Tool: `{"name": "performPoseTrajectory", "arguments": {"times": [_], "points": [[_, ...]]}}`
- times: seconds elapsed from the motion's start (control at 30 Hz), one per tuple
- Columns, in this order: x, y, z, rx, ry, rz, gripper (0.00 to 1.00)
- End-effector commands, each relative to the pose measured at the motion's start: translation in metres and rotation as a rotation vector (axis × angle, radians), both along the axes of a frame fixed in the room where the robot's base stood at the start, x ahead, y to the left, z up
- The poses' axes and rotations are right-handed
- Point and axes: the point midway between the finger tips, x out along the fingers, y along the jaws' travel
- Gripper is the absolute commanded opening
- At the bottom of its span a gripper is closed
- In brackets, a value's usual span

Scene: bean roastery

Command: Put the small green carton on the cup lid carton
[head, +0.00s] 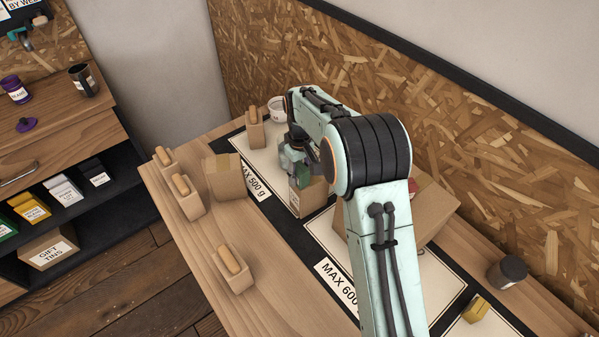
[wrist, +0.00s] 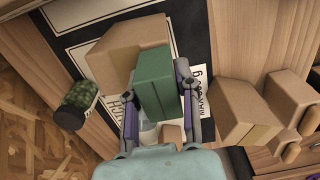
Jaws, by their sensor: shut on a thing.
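The small green carton (wrist: 152,82) is gripped between the two fingers of my gripper (wrist: 158,76) in the wrist view. In the head view my gripper (head: 298,163) hangs over the 500 g mat, and a bit of green carton (head: 302,182) shows at it. A brown cardboard carton (wrist: 112,45) lies behind and beside the green one in the wrist view; it also shows below my gripper in the head view (head: 312,199). Its lettering is not readable, so I cannot tell if it is the cup lid carton. Contact between the two is unclear.
A jar of green stuff (wrist: 77,103) stands left of the brown carton in the wrist view. A larger box (head: 432,212) is partly behind my arm. A dark jar (head: 507,273) stands at the right.

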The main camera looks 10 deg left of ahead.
Motion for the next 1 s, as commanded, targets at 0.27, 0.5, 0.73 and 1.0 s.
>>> {"name": "performPoseTrajectory", "arguments": {"times": [0.27, 0.5, 0.73, 1.0], "points": [[0.000, 0.000, -0.003, -0.001, 0.001, 0.000, 0.55], [0.000, 0.000, -0.002, 0.000, 0.000, 0.000, 0.55], [0.001, 0.000, 0.019, 0.001, -0.004, 0.000, 0.55], [0.001, 0.000, 0.081, 0.001, -0.004, -0.001, 0.55]]}}
